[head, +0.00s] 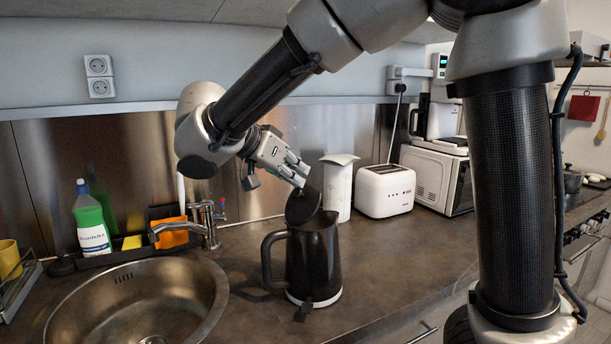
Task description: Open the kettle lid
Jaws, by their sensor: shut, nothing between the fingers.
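The dark kettle (314,262) stands upright on the counter, right of the sink, with its handle to the left. Its black lid (302,206) is raised and tilted up steeply above the kettle's top. My gripper (301,180) is just above the lid, pointing down and to the right. Its fingers are shut with nothing held between them. The fingertips are close to the lid's upper edge; I cannot tell whether they touch it.
A round metal sink (215,300) with a tap (207,222) lies at the left. A green bottle (91,218) stands behind it. A white canister (338,188), a white toaster (386,191) and a microwave (436,178) stand behind the kettle. The counter right of the kettle is clear.

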